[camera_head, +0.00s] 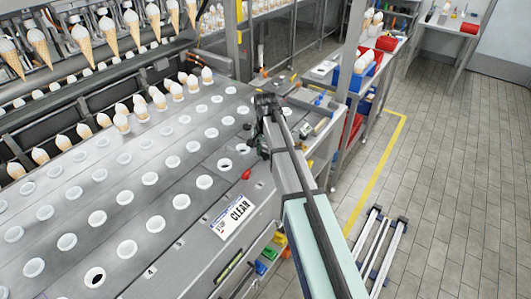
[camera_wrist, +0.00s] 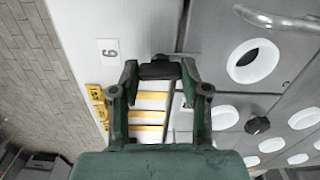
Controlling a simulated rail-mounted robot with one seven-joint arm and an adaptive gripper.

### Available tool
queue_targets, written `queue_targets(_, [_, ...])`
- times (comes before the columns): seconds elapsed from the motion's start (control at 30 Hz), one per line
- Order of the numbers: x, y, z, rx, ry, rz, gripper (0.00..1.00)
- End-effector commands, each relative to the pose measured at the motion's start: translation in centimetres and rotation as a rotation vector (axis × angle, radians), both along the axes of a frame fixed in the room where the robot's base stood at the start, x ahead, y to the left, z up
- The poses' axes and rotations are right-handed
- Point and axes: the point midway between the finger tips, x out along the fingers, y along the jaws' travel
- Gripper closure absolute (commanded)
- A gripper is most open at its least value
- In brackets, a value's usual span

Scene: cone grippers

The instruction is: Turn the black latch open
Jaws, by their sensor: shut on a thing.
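The black latch (camera_wrist: 160,71) is a short dark block at the edge of the metal conveyor deck, seen in the wrist view. My gripper (camera_wrist: 160,78) has one finger on each side of it and is shut on it. In the head view my gripper (camera_head: 266,102) is at the right end of the deck, where it hides the latch. I cannot tell how far the latch is turned.
The metal deck (camera_head: 175,190) has rows of white-rimmed holes, with several ice-cream cones at the back. A round black knob (camera_wrist: 257,125) sits right of my gripper in the wrist view. A red knob (camera_head: 247,174) and a CLEAR label (camera_head: 233,216) are near the front edge.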

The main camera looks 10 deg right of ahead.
Motion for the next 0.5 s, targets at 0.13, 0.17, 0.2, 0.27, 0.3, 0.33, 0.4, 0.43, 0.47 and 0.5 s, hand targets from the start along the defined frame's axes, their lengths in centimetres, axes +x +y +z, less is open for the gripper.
queue_targets(0.13, [-0.06, 0.0, -0.14, 0.0, 0.003, 0.099, 0.89])
queue_targets(0.17, [-0.06, -0.01, -0.15, 0.0, 0.003, 0.123, 0.89])
queue_targets(0.2, [-0.07, 0.0, -0.15, 0.0, 0.003, 0.157, 0.89])
queue_targets(0.27, [-0.07, 0.0, -0.16, 0.0, 0.003, 0.21, 0.89])
queue_targets(0.3, [-0.08, -0.01, -0.17, 0.0, 0.003, 0.247, 0.89])
queue_targets(0.33, [-0.08, -0.01, -0.17, 0.0, 0.003, 0.276, 0.89])
queue_targets(0.4, [-0.08, 0.0, -0.18, -0.001, 0.003, 0.343, 0.89])
queue_targets(0.43, [-0.09, -0.01, -0.18, 0.0, 0.004, 0.371, 0.89])
queue_targets(0.47, [-0.08, 0.0, -0.18, 0.0, 0.004, 0.4, 0.89])
queue_targets(0.5, [-0.09, -0.01, -0.18, 0.0, 0.004, 0.438, 0.89])
